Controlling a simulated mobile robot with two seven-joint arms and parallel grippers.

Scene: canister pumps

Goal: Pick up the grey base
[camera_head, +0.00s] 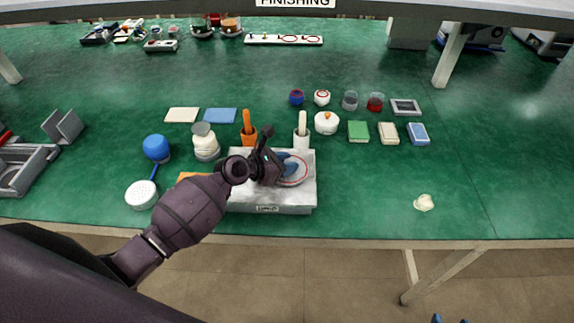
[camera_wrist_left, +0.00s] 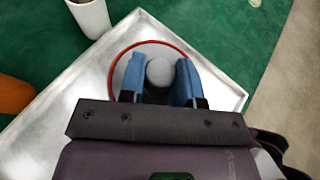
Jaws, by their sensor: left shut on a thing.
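The grey base (camera_wrist_left: 160,70), a round grey piece with a paler knob, sits between the blue fingers of my left gripper (camera_wrist_left: 158,82) in the left wrist view. My left gripper (camera_head: 284,168) is shut on it, low over the grey tray (camera_head: 268,208). A thin red ring (camera_wrist_left: 113,72) curves around the base and fingers. In the head view the gripper and arm hide much of the base. Only the two blue tips of my right gripper (camera_head: 450,320) show at the bottom edge, apart with nothing seen between them.

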